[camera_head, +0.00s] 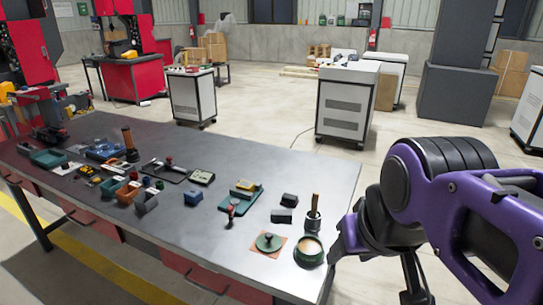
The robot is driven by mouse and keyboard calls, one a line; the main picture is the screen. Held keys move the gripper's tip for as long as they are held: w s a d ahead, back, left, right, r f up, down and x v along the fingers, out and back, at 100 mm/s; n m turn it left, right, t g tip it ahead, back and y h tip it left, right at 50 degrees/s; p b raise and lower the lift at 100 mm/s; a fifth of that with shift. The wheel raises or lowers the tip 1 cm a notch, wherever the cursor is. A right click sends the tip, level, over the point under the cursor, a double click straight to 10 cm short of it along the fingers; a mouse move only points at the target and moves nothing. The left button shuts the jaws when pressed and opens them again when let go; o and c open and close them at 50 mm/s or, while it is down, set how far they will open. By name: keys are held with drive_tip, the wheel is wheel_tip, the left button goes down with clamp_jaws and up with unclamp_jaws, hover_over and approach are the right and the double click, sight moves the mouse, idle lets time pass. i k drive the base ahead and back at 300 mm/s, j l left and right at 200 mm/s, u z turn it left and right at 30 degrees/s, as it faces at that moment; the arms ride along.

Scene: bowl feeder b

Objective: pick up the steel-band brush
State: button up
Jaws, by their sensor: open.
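An upright brush-like tool (314,213) with a light wooden handle and a dark lower part stands near the right end of the grey workbench (235,155). It looks like the steel-band brush, but the band is too small to make out. My purple arm comes in from the right edge. My gripper (415,285) seems to be the dark forked end low in the picture, right of the bench and apart from the tool. It is open, with nothing seen in it; its lower part is cut off by the picture's edge.
A round open bowl (309,251) stands just in front of the tool. A green disc (268,242) on a tan square lies left of it. Small dark blocks (282,215) sit left of the tool. Several other tools and trays crowd the bench's left half. A white cabinet (346,105) stands behind.

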sight(313, 215)
drive_tip(key=l+u, duration=0.55)
drive_tip(key=l, duration=0.2)
drive_tip(key=i+l+u, duration=0.15)
drive_tip(key=l+u, duration=0.2)
drive_tip(key=l, duration=0.15)
drive_tip(key=i+l+u, duration=0.1)
drive_tip(key=l+u, duration=0.2)
drive_tip(key=l, duration=0.2)
drive_tip(key=l+u, duration=0.35)
drive_tip(key=l, duration=0.2)
